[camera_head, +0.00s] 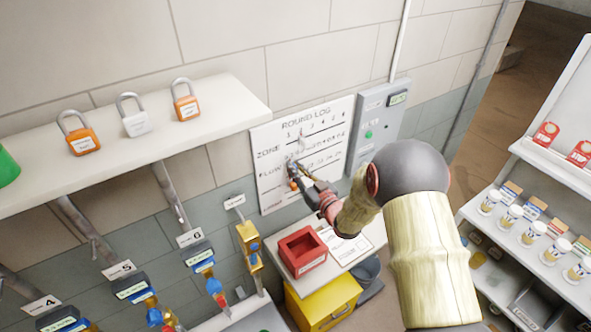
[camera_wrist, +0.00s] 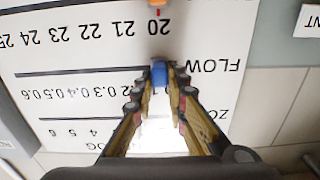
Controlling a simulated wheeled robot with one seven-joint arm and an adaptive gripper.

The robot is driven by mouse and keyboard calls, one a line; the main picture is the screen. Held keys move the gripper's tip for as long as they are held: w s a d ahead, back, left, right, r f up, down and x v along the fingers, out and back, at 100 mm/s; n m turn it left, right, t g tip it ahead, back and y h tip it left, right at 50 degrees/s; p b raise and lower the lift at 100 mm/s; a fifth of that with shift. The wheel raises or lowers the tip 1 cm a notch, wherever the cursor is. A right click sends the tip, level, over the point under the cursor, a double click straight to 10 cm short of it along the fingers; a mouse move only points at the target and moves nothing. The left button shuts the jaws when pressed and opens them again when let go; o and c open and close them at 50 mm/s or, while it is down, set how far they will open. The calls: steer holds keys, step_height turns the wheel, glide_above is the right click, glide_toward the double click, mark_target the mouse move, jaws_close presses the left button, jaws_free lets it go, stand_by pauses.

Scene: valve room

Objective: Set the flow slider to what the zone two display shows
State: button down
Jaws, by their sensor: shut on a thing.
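The flow slider's blue knob (camera_wrist: 159,73) sits on the FLOW line of the white round log board (camera_wrist: 60,50), near the low end by the 0.1 mark. My gripper (camera_wrist: 159,82) is shut on this knob. The wrist view shows the board upside down. In the head view my gripper (camera_head: 299,170) is at the board (camera_head: 270,150) and hides the blue knob. Small displays show on dark valve boxes (camera_head: 198,255) with plates 4, 5 and 6. I see no display marked zone two, and the readings are too small to tell.
An orange knob (camera_wrist: 157,3) stands at 20 on the neighbouring line. A grey panel (camera_head: 375,125) with a lit display and green button is right of the board. A shelf (camera_head: 230,95) with padlocks is left. A red bin (camera_head: 302,250) stands below.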

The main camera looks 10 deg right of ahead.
mark_target(311, 153)
steer(key=w+d+b, duration=0.1)
steer(key=d, duration=0.1)
steer(key=d+b, duration=0.1)
steer(key=d, duration=0.2)
steer(key=w+d+b, duration=0.1)
steer(key=d, duration=0.2)
steer(key=shift+w+d, duration=0.25)
steer(key=shift+w, duration=0.1)
steer(key=c, duration=1.8)
jaws_free()
steer(key=shift+o, duration=0.2)
steer(key=v, duration=1.2)
